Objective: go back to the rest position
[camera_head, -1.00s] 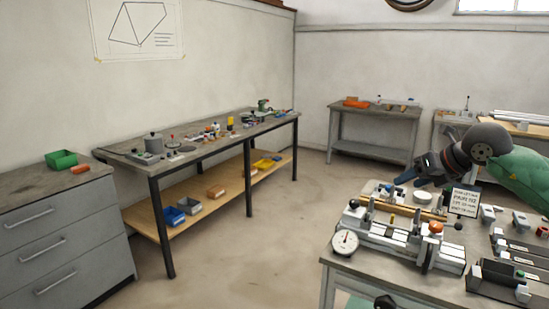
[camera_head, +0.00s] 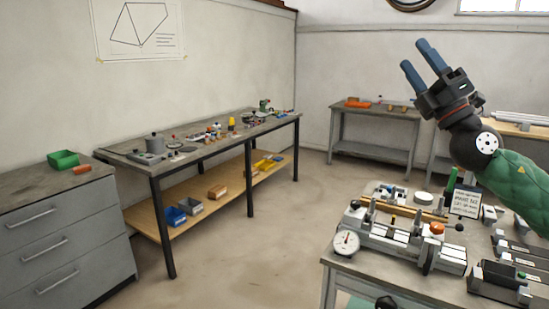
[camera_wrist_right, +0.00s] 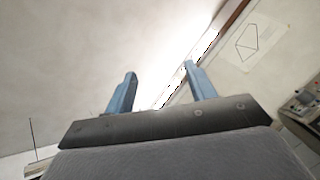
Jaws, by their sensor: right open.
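My right gripper (camera_head: 413,54) is raised high above the jig bench at the right of the head view. Its two blue fingers point up and to the left, apart, with nothing between them. The right wrist view also shows the open, empty fingers (camera_wrist_right: 160,82) against the pale wall. The frame jig (camera_head: 400,235) sits on the bench below the arm, apart from the gripper. My left gripper is in neither view.
The jig bench (camera_head: 345,278) carries a dial gauge (camera_head: 346,242), a small sign (camera_head: 465,203) and several dark fixtures at right. A long workbench (camera_head: 190,150) with tools stands along the left wall. A grey drawer cabinet (camera_head: 60,240) is at far left. The middle floor is clear.

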